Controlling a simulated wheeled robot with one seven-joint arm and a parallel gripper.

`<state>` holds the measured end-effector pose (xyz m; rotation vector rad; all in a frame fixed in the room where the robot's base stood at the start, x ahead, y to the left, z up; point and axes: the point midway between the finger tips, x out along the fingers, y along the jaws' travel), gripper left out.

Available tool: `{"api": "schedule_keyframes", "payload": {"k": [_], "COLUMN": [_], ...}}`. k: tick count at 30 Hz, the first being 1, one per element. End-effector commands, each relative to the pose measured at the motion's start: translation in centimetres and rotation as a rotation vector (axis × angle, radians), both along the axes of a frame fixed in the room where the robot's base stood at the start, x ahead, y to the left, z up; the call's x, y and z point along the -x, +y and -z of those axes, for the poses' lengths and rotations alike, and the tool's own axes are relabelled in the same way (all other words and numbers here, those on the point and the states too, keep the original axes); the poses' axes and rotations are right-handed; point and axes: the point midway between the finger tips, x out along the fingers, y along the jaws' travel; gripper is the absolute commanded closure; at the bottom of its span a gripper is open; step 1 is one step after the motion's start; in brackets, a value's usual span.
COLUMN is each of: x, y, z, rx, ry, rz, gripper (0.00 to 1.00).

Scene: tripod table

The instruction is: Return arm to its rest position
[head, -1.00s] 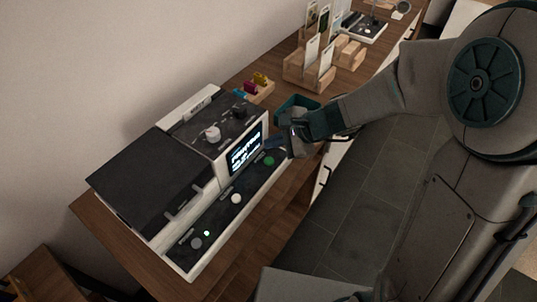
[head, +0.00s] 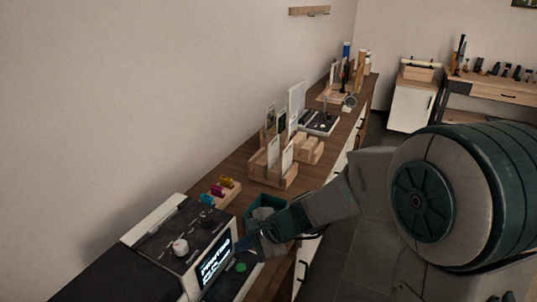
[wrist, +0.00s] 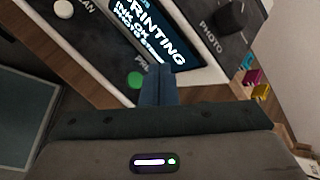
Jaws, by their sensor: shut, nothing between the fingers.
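My gripper (head: 262,244) is at the right front corner of a black-and-white printer (head: 170,240) on the wooden counter. In the wrist view my gripper (wrist: 157,72) has its fingers together with nothing between them, just over the printer's front panel (wrist: 195,85). A lit green button (wrist: 135,80) sits beside the fingertips. The screen (wrist: 150,35) reads "PRINTING". I cannot tell whether the fingertips touch the panel. My arm reaches in from the right in the head view.
A wooden holder with coloured cartridges (head: 222,190) and a wooden card rack (head: 272,172) stand farther along the counter (head: 235,165). Open floor (head: 345,262) lies right of the counter.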

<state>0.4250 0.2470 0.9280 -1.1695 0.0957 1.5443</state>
Motion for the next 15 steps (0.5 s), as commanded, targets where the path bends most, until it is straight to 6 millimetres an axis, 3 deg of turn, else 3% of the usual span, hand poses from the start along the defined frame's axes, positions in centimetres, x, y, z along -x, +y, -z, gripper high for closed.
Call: {"api": "schedule_keyframes", "payload": {"k": [5,15], "x": [1.4,7.5], "y": [-2.3,-13.3], "z": [-1.8,-6.1], "rx": [0.077,0.468], "ry": [-0.090,-0.358], "rz": [-0.103,-0.492], "gripper": [1.00,1.00]}}
